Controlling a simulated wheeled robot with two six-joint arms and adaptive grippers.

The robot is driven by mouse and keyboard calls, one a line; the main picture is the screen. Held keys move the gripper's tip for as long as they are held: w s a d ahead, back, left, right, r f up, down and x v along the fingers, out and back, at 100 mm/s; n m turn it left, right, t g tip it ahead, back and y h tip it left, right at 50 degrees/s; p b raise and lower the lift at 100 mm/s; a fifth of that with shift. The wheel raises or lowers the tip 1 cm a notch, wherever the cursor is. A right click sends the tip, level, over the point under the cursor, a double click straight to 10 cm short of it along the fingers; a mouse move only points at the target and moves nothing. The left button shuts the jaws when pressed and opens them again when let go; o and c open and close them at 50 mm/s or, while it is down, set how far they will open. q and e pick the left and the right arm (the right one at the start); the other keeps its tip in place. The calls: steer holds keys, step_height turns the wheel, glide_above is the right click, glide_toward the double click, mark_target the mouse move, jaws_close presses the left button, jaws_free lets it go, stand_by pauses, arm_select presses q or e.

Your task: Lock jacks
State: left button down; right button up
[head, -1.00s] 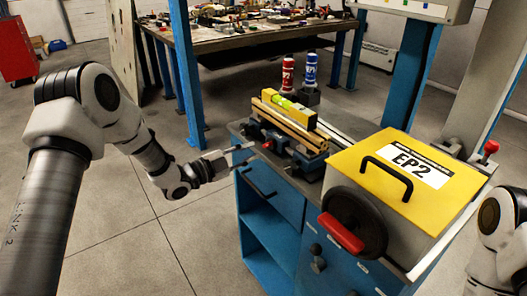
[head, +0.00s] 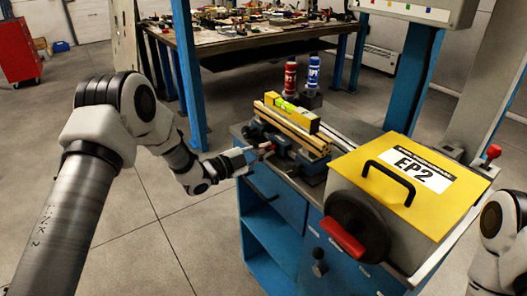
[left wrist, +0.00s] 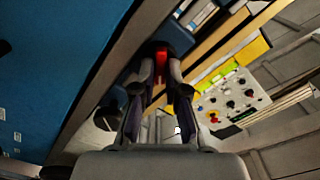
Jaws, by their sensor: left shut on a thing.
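My left gripper (head: 256,152) is at the near left side of the blue jack assembly (head: 282,142) on the bench. Its two fingers (left wrist: 160,82) are shut on a small red knob (left wrist: 161,59), which shows between the fingertips in the left wrist view. In the head view the knob (head: 267,147) is mostly hidden by the fingers. A yellow-and-wood beam (head: 296,118) with a yellow level (head: 288,107) on top lies across the jacks. My right arm shows at the right edge, but its gripper is out of view.
A yellow-lidded box marked EP2 (head: 405,180) with a black wheel (head: 357,226) stands right of the jacks. A red bottle (head: 290,76) and a blue bottle (head: 313,72) stand behind. Another red knob (head: 491,153) is at the right. Floor left of the bench is clear.

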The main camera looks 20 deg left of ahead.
arm_select(q)
steer(key=m+b, duration=0.7)
steer(key=shift+f+m+b, duration=0.25)
steer(key=shift+m+b, duration=0.05)
steer(key=shift+b, duration=0.05)
steer(key=shift+d, duration=0.1)
stand_by(0.4)
steer(key=c, duration=1.5)
jaws_free()
steer(key=shift+r, duration=0.1)
steer(key=v, duration=1.2)
